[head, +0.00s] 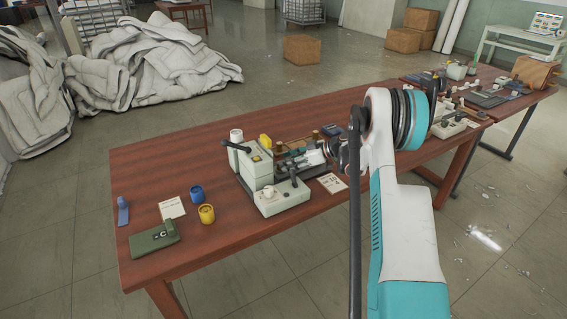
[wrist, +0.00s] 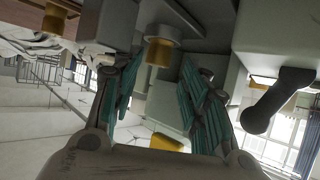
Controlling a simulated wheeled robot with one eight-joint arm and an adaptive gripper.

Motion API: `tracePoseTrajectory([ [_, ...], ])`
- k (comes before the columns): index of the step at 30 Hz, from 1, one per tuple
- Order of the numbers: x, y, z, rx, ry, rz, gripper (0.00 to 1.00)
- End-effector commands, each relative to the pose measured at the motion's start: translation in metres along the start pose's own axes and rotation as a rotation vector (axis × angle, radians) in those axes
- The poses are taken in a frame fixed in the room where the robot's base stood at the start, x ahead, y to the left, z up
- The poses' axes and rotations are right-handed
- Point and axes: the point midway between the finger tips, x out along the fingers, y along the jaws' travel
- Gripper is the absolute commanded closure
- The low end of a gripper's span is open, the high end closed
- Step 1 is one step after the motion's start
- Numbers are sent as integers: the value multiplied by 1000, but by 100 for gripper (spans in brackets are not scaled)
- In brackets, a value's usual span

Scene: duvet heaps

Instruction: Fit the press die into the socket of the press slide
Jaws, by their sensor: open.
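The press (head: 252,166) stands on the brown table, with a pale body, a dark lever and a pale green base. My gripper (head: 318,156) is at the press's right side, small in the head view. In the wrist view my gripper (wrist: 160,100) has its two teal-padded fingers spread apart. A grey cylinder with a brass-coloured end (wrist: 160,50) shows beyond and between the fingers, apart from both. I cannot tell whether it is the press die or part of the slide. Another yellow patch (wrist: 168,143) shows low between the fingers. The socket cannot be made out.
A dark lever (wrist: 278,100) is right of my fingers. More equipment stands at the table's far right. Its left back is clear.

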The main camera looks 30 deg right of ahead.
Motion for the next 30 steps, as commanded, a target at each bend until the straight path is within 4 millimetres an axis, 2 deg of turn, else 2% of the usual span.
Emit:
tracePoseTrajectory([
  [1, -17, 4, 3, 5, -4, 13, 52],
  [3, -32, 4, 3, 5, -4, 14, 52],
  [12, -81, 1, 0, 2, -1, 8, 52],
  [18, -93, 0, -1, 0, 0, 4, 52],
  [30, -93, -1, -1, -1, 0, 3, 52],
])
